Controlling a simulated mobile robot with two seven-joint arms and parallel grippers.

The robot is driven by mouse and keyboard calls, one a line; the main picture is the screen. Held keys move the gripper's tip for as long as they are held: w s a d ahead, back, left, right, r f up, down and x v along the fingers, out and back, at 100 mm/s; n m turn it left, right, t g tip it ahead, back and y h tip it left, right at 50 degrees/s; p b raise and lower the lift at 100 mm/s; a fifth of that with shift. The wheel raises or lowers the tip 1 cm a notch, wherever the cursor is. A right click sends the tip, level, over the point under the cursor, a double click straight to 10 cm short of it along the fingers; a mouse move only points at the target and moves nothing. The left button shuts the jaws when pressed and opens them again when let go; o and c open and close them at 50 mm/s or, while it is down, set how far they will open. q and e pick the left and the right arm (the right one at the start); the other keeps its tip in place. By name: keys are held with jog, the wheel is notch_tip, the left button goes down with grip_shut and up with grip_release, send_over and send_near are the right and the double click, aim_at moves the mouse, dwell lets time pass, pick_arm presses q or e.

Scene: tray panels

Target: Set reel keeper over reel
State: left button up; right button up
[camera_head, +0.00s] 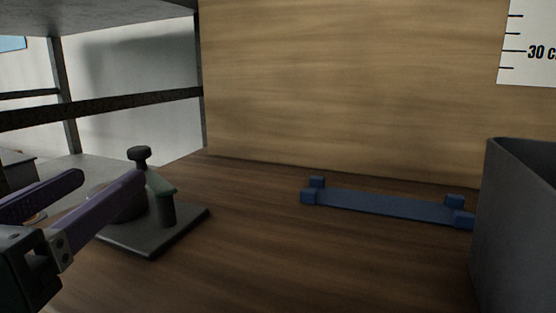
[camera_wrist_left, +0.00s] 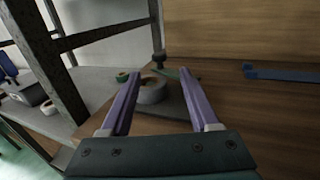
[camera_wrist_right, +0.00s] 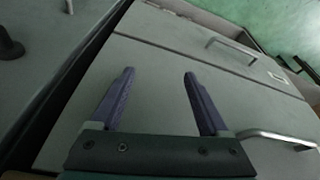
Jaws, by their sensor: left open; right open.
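A dark square base plate (camera_head: 152,243) stands on the brown wooden surface at left in the head view. A grey reel (camera_wrist_left: 152,91) sits on it, partly hidden by my finger in the head view. A grey-green bar, seemingly the reel keeper (camera_head: 161,184), sits on top of a short dark post (camera_head: 168,212) beside the reel. It points towards a black knob (camera_head: 139,153) behind; whether it covers the reel is unclear. My left gripper (camera_head: 107,176) is open and empty, its purple fingers pointing at the fixture. My right gripper (camera_wrist_right: 158,73) is open and empty.
A blue bracket strip (camera_head: 385,205) lies near the wooden back panel. A grey bin (camera_head: 515,230) stands at right. A dark metal frame (camera_head: 100,105) rises at left. Below my right gripper is a grey cabinet with metal handles (camera_wrist_right: 282,137). The middle surface is clear.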

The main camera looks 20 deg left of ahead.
aim_at(134, 158)
pick_arm(q)
jog(key=x, duration=0.8)
jog(key=shift+w+a+r, duration=0.1)
jog(key=shift+w+a, duration=0.1)
jog(key=shift+w, duration=0.2)
jog(key=shift+c, duration=0.3)
grip_shut()
dwell(0.6)
